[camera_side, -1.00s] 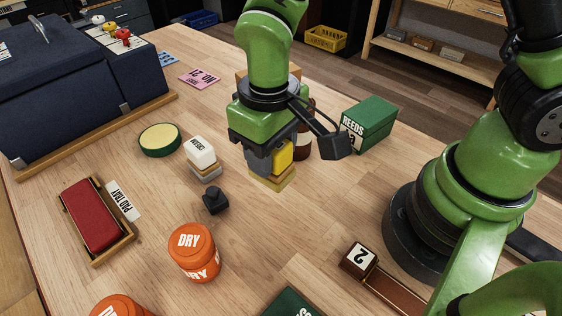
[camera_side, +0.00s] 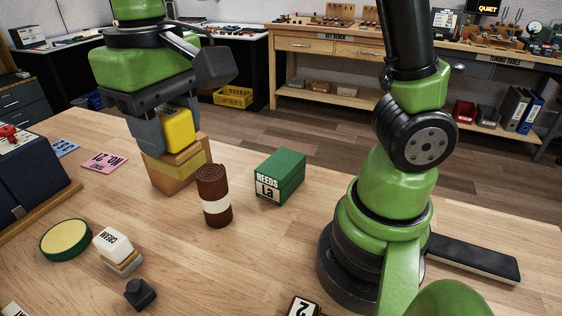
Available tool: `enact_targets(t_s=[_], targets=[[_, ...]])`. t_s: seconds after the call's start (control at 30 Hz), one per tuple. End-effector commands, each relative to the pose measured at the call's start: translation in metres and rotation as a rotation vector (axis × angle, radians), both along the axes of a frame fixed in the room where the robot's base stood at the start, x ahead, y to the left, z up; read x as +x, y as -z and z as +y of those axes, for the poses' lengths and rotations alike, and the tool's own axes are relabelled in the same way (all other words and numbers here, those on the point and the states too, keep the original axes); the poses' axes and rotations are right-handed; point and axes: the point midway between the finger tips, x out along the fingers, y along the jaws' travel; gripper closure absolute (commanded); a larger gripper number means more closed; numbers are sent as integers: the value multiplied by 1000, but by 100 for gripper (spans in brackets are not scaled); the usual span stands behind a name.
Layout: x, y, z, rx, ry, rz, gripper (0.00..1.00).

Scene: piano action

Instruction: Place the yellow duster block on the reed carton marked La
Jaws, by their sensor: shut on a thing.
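The yellow duster block (camera_side: 179,130) has a yellow grip, a wooden plate and a yellowish pad below it. My gripper (camera_side: 165,130) is shut on its grip, at the upper left of the view. The block seems to hang above the table, with a wooden box (camera_side: 172,184) just below or behind it; I cannot tell the gap. The jaws partly hide the grip. The green reed carton marked La (camera_side: 284,172) stands on the table to the right of the block, its top bare.
A brown roll with a white band (camera_side: 213,190) stands between the block and the carton. A cream-marked block (camera_side: 115,243), a round green-rimmed pad (camera_side: 66,240) and a small black piece (camera_side: 140,293) are at the front left. My arm's base is right of the carton.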

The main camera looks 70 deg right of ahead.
Motion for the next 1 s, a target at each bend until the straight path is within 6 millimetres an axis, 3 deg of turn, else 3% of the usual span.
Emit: enact_targets(t_s=[0.17,0.33,0.5,0.6,0.9,1.0], targets=[[12,0,-43,0,241,-1,83],[17,0,-102,0,576,0,83],[7,0,-168,0,962,-1,83],[-4,0,-197,0,1146,-1,83],[-32,0,-248,0,1490,-1,83],[-33,14,-248,0,1500,7,83]])
